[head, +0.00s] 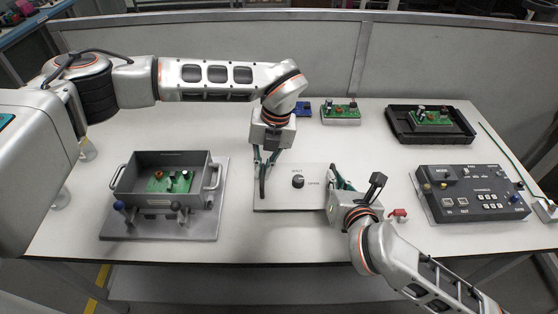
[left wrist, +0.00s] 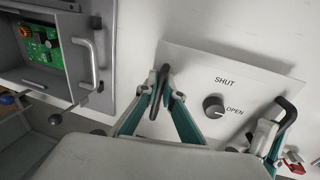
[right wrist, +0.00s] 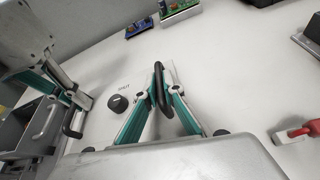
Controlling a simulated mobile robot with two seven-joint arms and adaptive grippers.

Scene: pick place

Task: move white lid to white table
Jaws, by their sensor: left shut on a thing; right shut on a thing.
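The white lid (head: 292,201) is a flat plate with a dark knob (head: 298,181) and "SHUT" and "OPEN" lettering. It lies level at the middle of the white table (head: 300,138), on it or just over it; I cannot tell which. My left gripper (head: 264,180) is shut on the black handle at the lid's left end, seen close in the left wrist view (left wrist: 158,95). My right gripper (head: 337,181) is shut on the black handle at the right end, seen in the right wrist view (right wrist: 158,88). The grippers hide part of both handles.
A grey open box (head: 136,194) with a green board stands on a grey plate at left. A dark control panel (head: 470,205) is at right, with a black tray (head: 396,126) behind it. Small boards (head: 340,114) stand at the back. A red clamp (head: 397,214) lies near my right gripper.

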